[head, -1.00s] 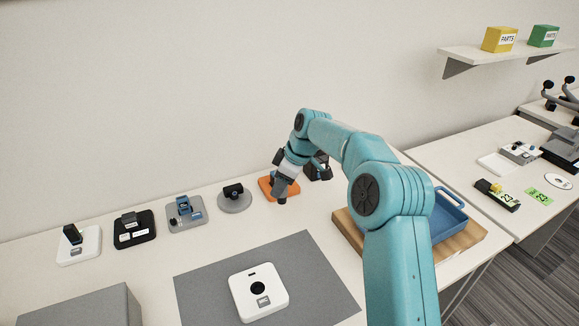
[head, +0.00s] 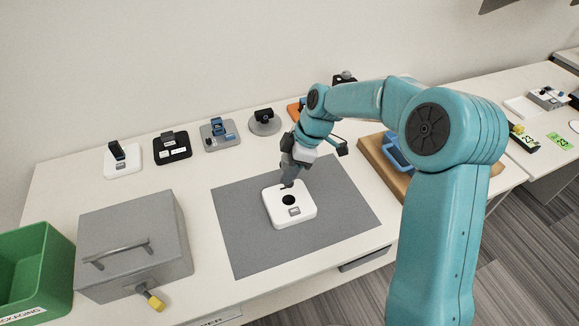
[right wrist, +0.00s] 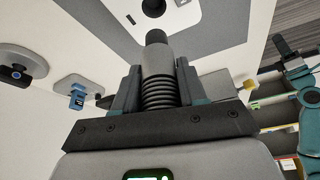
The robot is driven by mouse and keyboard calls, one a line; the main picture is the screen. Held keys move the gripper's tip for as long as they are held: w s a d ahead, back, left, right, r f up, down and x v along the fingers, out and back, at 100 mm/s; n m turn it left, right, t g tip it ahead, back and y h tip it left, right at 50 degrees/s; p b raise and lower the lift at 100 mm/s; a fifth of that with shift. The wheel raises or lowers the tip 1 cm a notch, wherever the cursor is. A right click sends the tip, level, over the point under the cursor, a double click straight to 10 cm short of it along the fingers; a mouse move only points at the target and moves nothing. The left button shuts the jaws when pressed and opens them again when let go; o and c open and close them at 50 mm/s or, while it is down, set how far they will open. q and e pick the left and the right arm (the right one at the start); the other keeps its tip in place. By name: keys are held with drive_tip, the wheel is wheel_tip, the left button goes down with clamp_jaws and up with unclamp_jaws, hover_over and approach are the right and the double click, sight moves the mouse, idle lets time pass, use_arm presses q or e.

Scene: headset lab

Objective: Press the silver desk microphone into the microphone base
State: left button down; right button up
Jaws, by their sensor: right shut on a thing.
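The silver desk microphone shows in the right wrist view as a grey cylinder with a ribbed lower part and a dark end (right wrist: 158,62). My right gripper (head: 290,178) is shut on it, with a finger on each side of the ribbed part. The microphone base (head: 299,219) is a white rounded block with a round dark hole, lying on the grey mat. The gripper is above the base's far edge. The base is also at the top of the right wrist view (right wrist: 186,14), beyond the microphone's end. A teal arm shows at the right of that view; its gripper's state is unclear.
The base lies on a grey mat (head: 242,240). A grey box (head: 130,240) with a handle and a green bin (head: 35,265) stand to the left. Several small device stands line the back. A blue tray (head: 396,155) on a wooden board is behind my right arm.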

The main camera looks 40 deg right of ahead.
drive_tip(key=shift+a, duration=0.15)
drive_tip(key=shift+s+f+b, duration=0.1)
drive_tip(key=shift+b, duration=0.35)
wheel_tip(320, 180, down, 6)
drive_tip(key=b, duration=0.5)
drive_tip(key=shift+r, duration=0.2)
drive_tip(key=shift+r, duration=0.1)
drive_tip(key=shift+b, duration=0.5)
idle(1.0)
drive_tip(key=shift+f+b, duration=1.75)
drive_tip(key=shift+f, duration=0.15)
drive_tip(key=o, duration=1.2)
drive_tip(key=shift+c, duration=0.2)
